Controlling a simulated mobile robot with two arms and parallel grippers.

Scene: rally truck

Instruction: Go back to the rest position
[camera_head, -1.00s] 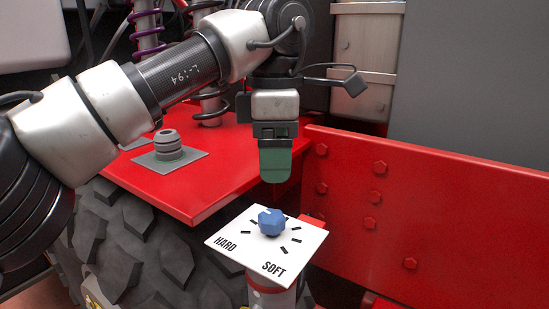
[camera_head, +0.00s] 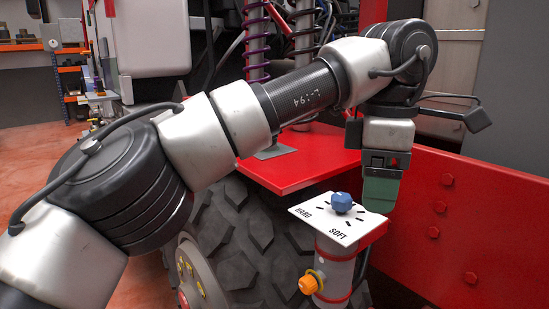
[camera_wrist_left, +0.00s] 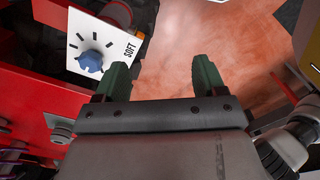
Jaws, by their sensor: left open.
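A blue knob (camera_head: 342,202) sits on a white plate (camera_head: 338,233) marked HARD and SOFT, on top of a grey cylinder with red bands. My left gripper (camera_head: 380,190) hangs with its green fingers down, to the right of the knob and apart from it. In the left wrist view the gripper (camera_wrist_left: 161,76) is open with nothing between its two green fingers, and the blue knob (camera_wrist_left: 90,62) and white plate (camera_wrist_left: 104,41) lie to its left. The right gripper is not in view.
A red panel (camera_head: 470,210) stands right of the gripper, and a red shelf (camera_head: 300,168) lies behind the plate. A big black tire (camera_head: 235,235) is below my left arm. An orange knob (camera_head: 310,282) juts from the cylinder. Open floor (camera_head: 35,140) shows at left.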

